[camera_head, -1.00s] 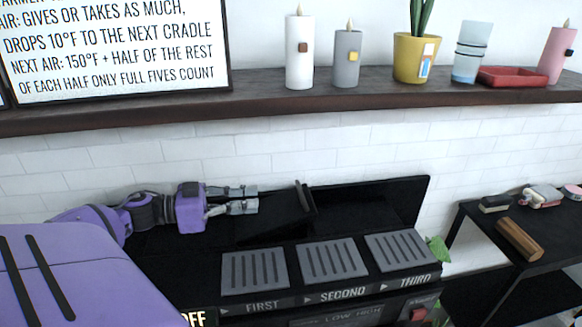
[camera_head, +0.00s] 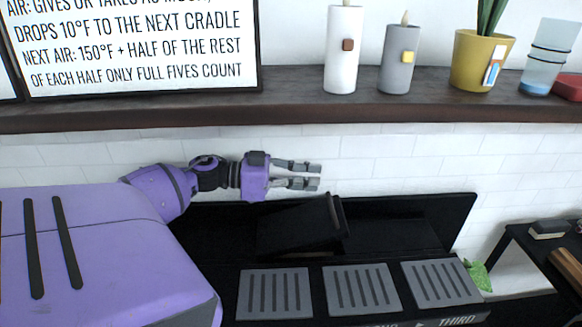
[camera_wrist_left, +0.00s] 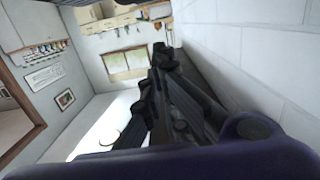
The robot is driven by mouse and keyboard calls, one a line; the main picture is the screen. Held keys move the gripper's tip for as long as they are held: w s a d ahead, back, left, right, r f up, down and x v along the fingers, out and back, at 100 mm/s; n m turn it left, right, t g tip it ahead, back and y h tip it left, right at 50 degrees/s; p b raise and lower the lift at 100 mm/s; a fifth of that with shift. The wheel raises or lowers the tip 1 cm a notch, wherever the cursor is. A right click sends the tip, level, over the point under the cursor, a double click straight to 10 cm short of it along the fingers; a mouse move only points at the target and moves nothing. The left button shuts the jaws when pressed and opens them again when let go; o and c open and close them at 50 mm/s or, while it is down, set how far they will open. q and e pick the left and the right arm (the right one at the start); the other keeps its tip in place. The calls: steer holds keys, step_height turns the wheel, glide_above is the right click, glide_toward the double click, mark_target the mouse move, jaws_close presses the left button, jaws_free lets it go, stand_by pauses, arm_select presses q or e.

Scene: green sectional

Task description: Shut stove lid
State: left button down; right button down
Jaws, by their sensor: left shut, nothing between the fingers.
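The black stove stands against the white brick wall, with a tall black back panel (camera_head: 430,215). A dark slab with a raised bar-like right edge, seemingly the lid (camera_head: 295,228), sits tilted behind the front plates; its hinge is too dark to make out. My left gripper (camera_head: 312,178) is shut and empty, pointing right just above and behind the slab, with no clear contact. In the left wrist view, my dark gripper fingers (camera_wrist_left: 170,90) extend alongside the brick wall. The lid cannot be told apart there. My right gripper is not in view.
Three grey slotted plates, left (camera_head: 273,293), middle (camera_head: 361,289) and right (camera_head: 440,282), lie along the stove's front. A wooden shelf (camera_head: 300,108) with candles and a yellow pot (camera_head: 478,61) runs above my left arm. A dark side table (camera_head: 515,252) stands at right.

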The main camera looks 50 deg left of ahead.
arm_select(q)
steer(key=w+f, duration=0.1)
steer(key=w+d+f, duration=0.1)
steer(key=d+f, duration=0.1)
steer(key=f, duration=0.1)
steer(key=shift+w+d+f, duration=0.1)
steer(key=shift+w+d, duration=0.1)
steer(key=shift+w, duration=0.2)
